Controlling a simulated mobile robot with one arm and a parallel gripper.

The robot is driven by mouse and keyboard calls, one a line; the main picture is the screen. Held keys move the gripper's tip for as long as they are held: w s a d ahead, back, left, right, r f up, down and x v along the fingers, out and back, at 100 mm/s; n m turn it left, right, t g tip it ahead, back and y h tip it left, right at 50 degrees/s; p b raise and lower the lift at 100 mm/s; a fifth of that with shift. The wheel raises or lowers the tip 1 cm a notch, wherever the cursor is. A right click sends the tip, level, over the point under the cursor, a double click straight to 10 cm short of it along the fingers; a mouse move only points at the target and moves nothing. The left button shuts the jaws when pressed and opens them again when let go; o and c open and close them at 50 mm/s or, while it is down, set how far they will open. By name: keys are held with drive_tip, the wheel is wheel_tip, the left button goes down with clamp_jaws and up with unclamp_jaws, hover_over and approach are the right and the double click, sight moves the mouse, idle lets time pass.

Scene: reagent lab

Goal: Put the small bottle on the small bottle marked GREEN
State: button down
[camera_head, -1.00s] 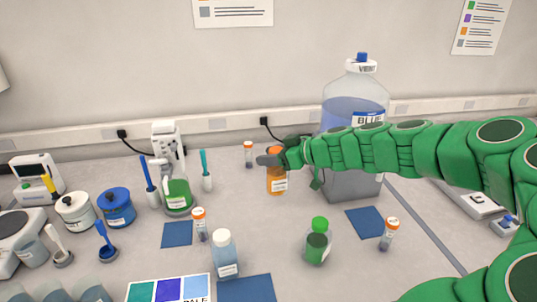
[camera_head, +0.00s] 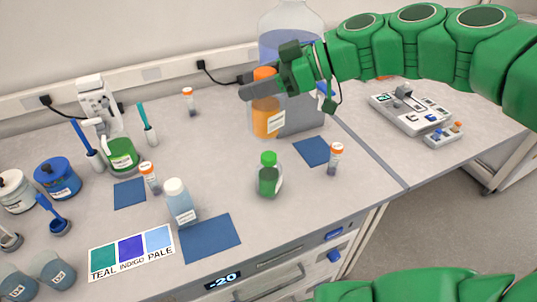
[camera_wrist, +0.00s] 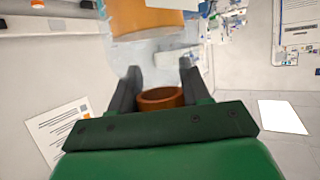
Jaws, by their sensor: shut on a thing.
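My gripper (camera_head: 262,86) is shut on an orange bottle (camera_head: 266,118) with a white label, held upright near its top. The held bottle appears raised above the bench, in front of the large blue-liquid jug (camera_head: 290,42). In the wrist view the gripper (camera_wrist: 160,76) has an orange-brown ring (camera_wrist: 160,98) between its fingers. A small green-capped bottle with green liquid (camera_head: 269,177) stands upright on the bench, below the held bottle in the picture. A small white-capped bottle with pale blue liquid (camera_head: 180,204) stands to its left. Their label wording is not readable.
Blue mats (camera_head: 210,240) lie on the bench. Orange-capped vials (camera_head: 335,160) stand about. At left are a green-liquid flask (camera_head: 122,155), blue jar (camera_head: 57,178) and colour card (camera_head: 132,250). A grey device (camera_head: 410,108) sits at right. Bench around the green-capped bottle is mostly clear.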

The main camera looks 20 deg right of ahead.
drive_tip(key=s+r+n, duration=0.1)
drive_tip(key=s+r, duration=0.1)
drive_tip(key=s, duration=0.8)
drive_tip(key=shift+g+y, duration=0.3)
drive_tip(key=shift+g, duration=0.3)
drive_tip(key=w+f, duration=0.1)
drive_tip(key=w, duration=0.1)
drive_tip(key=w+d+f, duration=0.1)
drive_tip(key=w, duration=0.2)
drive_tip(key=w+f, duration=0.1)
drive_tip(key=w, duration=0.2)
drive_tip(key=shift+w+d+f, duration=0.2)
drive_tip(key=shift+d+f, duration=0.05)
drive_tip(key=shift+f, duration=0.15)
drive_tip(key=w+f, duration=0.5)
drive_tip(key=f, duration=0.4)
drive_tip(key=shift+d, duration=0.35)
drive_tip(key=shift+f, duration=0.1)
drive_tip(key=c, duration=0.5)
unclamp_jaws()
